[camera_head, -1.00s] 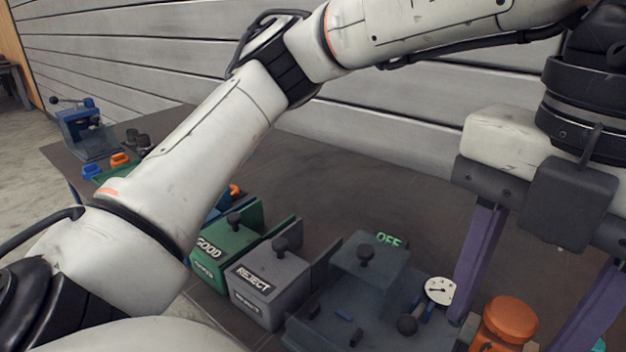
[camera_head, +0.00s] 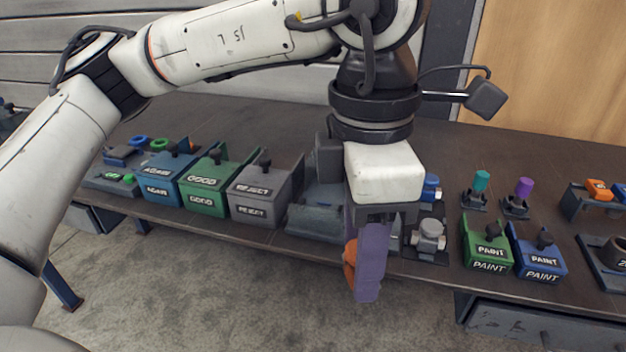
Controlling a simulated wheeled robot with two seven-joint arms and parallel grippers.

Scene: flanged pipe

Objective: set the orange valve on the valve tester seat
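The orange valve (camera_head: 349,262) shows as a small part at the fingertips of my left gripper (camera_head: 368,285), mostly hidden behind a purple finger. It overlaps the table's front edge in the picture. The near finger covers the gap, so I cannot tell whether the fingers are closed on the valve. The valve tester (camera_head: 316,222) is the dark grey-blue unit right of the REJECT bin, partly hidden behind the gripper. Its seat cannot be made out. My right gripper is not in view.
The blue AGAIN (camera_head: 156,190), green GOOD (camera_head: 203,199) and grey REJECT (camera_head: 251,210) bins stand left of the tester. Green (camera_head: 490,267) and blue (camera_head: 541,274) PAINT bins stand to the right. A silver-grey valve-like part (camera_head: 428,236) sits right of the gripper.

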